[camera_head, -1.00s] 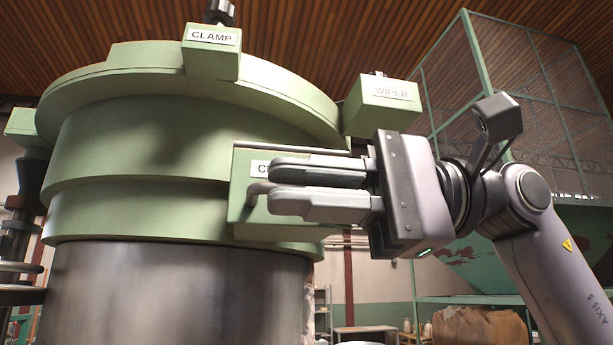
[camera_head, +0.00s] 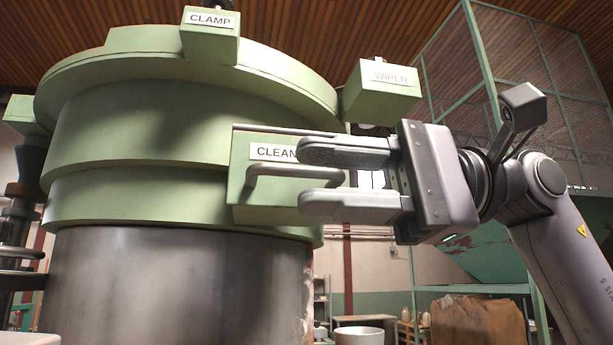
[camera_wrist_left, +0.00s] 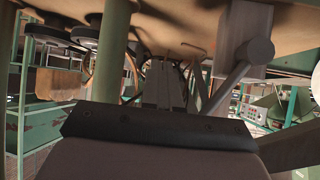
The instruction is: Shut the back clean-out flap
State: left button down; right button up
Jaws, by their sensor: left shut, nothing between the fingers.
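The green clean-out flap (camera_head: 240,192) is on the side of the large round green machine in the head view. Its label, partly covered by my gripper, reads "CLEAN". A grey bar handle (camera_head: 272,170) stands across its front, and a dark rod runs along its top edge. I cannot tell how far the flap stands from its seat. My right gripper (camera_head: 318,175) is open, pointing left, one finger above the handle and one below it in the picture; no contact can be made out. My left gripper (camera_wrist_left: 165,83) is shut and empty in the left wrist view.
Green boxes labelled CLAMP (camera_head: 210,42) and WIPER (camera_head: 383,92) jut from the machine above the flap. A steel drum (camera_head: 170,285) stands below. A green mesh frame (camera_head: 530,90) rises behind my right arm. A brown panel (camera_wrist_left: 245,35) lies above my left gripper.

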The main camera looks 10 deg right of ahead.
jog(key=d, duration=0.4)
jog(key=shift+d+f, duration=0.1)
jog(key=shift+d, duration=0.25)
